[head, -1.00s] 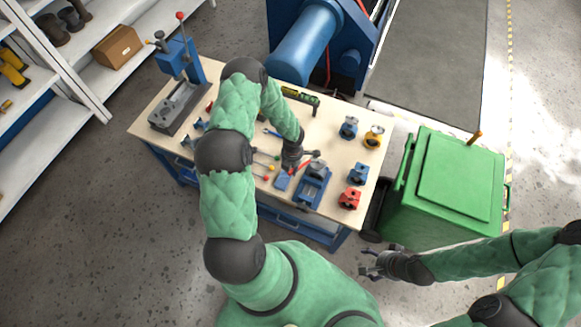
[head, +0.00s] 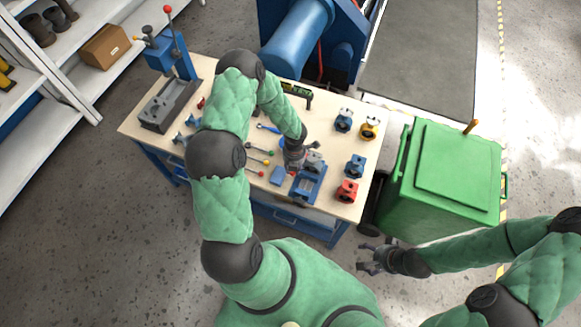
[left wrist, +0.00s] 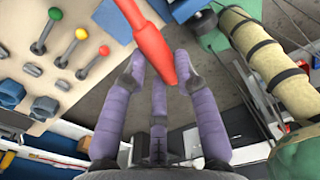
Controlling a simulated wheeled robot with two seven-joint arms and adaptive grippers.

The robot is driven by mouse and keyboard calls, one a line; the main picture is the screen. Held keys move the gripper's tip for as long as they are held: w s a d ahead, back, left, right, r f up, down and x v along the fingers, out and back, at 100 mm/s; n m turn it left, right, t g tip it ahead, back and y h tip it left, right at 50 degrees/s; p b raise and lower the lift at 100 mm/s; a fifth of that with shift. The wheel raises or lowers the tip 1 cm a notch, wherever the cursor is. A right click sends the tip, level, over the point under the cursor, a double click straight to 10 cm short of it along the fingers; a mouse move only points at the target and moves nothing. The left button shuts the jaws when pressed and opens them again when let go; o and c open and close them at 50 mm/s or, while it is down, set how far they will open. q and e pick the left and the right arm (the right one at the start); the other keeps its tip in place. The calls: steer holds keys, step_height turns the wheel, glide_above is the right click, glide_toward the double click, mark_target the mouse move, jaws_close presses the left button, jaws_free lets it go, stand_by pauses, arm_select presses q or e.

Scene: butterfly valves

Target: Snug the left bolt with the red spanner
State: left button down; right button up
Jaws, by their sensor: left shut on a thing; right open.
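My left gripper (head: 295,163) is over the front of the workbench, beside a blue vise-like fixture (head: 308,184) with a grey valve body on it. In the left wrist view my left gripper (left wrist: 162,68) has its purple fingers shut on the red spanner (left wrist: 150,38). The spanner's handle end lies between the fingers and its shaft runs up out of the picture. In the head view the spanner is almost wholly hidden by the gripper. The left bolt cannot be made out in either view. My right gripper (head: 372,258) is open and empty, in front of the bench and green bin.
Blue (head: 344,120), yellow (head: 368,128) and red (head: 347,191) valves stand on the right of the bench (head: 225,88). Levers with coloured knobs (head: 258,161) lie left of the fixture. A press (head: 168,105) stands at the back left. A green bin (head: 450,175) is right of the bench.

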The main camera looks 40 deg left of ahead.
arm_select(q)
steer(key=d+n+b, duration=0.1)
steer(key=n, duration=0.1)
steer(key=w+d+n+b, duration=0.1)
steer(key=d+n+b, duration=0.2)
steer(key=shift+w+d+r+n, duration=0.15)
steer(key=shift+w+d+n, duration=0.2)
steer(key=shift+d+n, duration=0.05)
stand_by(0.7)
steer(key=shift+s, duration=0.15)
steer(key=shift+s, duration=0.15)
steer(key=shift+r+p, duration=0.75)
steer(key=shift+r, duration=0.15)
stand_by(0.5)
step_height(320, 180, up, 5)
steer(key=p, duration=0.4)
steer(key=shift+f, duration=0.1)
